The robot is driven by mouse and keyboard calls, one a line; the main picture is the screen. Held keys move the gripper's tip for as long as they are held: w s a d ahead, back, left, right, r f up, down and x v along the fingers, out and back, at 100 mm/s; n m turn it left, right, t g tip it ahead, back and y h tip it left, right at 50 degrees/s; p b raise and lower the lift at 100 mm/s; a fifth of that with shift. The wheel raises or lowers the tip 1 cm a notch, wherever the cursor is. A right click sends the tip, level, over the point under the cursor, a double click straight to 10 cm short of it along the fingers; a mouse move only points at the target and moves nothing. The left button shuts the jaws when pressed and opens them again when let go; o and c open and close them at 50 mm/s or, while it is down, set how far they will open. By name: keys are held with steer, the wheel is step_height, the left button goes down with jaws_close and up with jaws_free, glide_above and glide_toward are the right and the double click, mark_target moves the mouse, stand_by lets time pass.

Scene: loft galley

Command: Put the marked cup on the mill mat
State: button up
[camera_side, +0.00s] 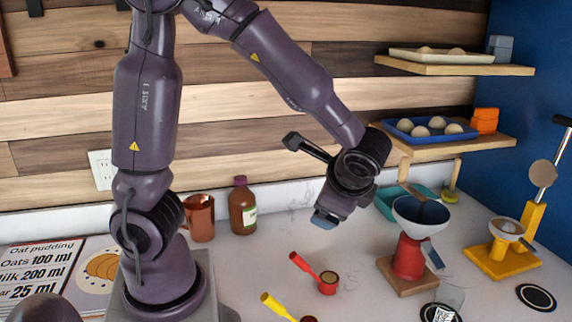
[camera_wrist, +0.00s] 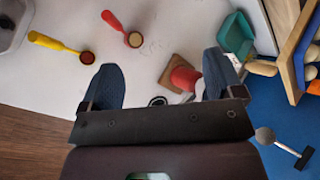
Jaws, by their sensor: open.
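A clear cup (camera_side: 452,295) is at the bottom edge of the side view, in front of the red mill (camera_side: 409,258). A black-and-white square code (camera_side: 442,315) shows at its foot, over a dark round mat (camera_side: 426,311); whether the cup stands fully on that mat is hard to tell. Another black round mat (camera_side: 536,297) lies bare at the right, near the yellow press. My gripper (camera_side: 325,219) is open and empty, above the counter and left of the red mill. In the wrist view its fingers (camera_wrist: 160,62) stand apart; the cup is not clearly visible there.
A red scoop (camera_side: 328,282) and a yellow scoop (camera_side: 277,305) lie on the counter below my gripper. The yellow press (camera_side: 503,255) stands at right. Shelves with trays (camera_side: 430,132) jut from the wall. A bottle (camera_side: 243,206) and copper mug (camera_side: 199,218) stand behind.

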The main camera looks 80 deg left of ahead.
steer(key=s+d+r+n+t+h, duration=0.4)
steer(key=s+r+n+t+h, duration=0.1)
steer(key=s+r+n+h, duration=0.2)
step_height(320, 180, up, 2)
steer(key=shift+s+d+n+h, duration=0.25)
steer(key=shift+s+h, duration=0.35)
steer(key=shift+s, duration=0.65)
